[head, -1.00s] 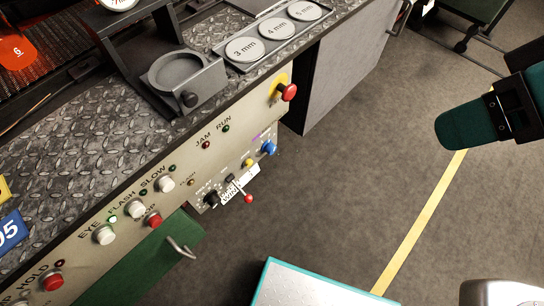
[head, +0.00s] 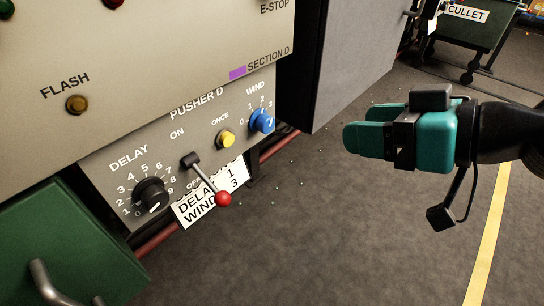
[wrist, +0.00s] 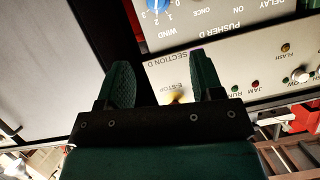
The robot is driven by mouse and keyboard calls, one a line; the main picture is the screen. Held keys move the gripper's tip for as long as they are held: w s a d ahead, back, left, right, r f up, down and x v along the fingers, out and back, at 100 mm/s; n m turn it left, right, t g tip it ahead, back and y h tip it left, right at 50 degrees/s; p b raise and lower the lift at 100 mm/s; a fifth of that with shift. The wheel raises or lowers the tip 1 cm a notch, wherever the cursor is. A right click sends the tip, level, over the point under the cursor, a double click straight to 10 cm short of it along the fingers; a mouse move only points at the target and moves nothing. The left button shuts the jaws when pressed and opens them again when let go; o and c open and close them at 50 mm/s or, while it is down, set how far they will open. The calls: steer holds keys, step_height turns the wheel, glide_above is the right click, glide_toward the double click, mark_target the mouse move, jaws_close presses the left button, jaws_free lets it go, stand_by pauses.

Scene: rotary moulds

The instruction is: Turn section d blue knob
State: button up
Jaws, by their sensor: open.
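The blue WIND knob (head: 262,121) sits at the right end of the pusher D panel (head: 190,130), under the SECTION D label, with scale numbers around it. In the wrist view the blue knob (wrist: 157,5) shows partly cut off at the top edge, and the panel appears upside down. My gripper (head: 348,137) is to the right of the knob in the head view, apart from it, with free space between. In the wrist view the two fingers (wrist: 160,82) are spread with nothing between them that they touch.
Beside the knob are a yellow ONCE button (head: 226,139), a red-tipped lever (head: 223,198) and a black DELAY knob (head: 150,194). A paper label reading DELAY 1, WIND 3 (head: 211,192) hangs below. A grey cabinet (head: 345,55) stands behind; open floor lies right.

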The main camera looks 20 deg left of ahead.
steer(key=f, duration=0.1)
steer(key=p, duration=0.8)
glide_toward(270, 125)
steer(key=x, duration=0.9)
steer(key=shift+a+f, duration=0.1)
steer(key=shift+a, duration=0.25)
steer(key=c, duration=0.9)
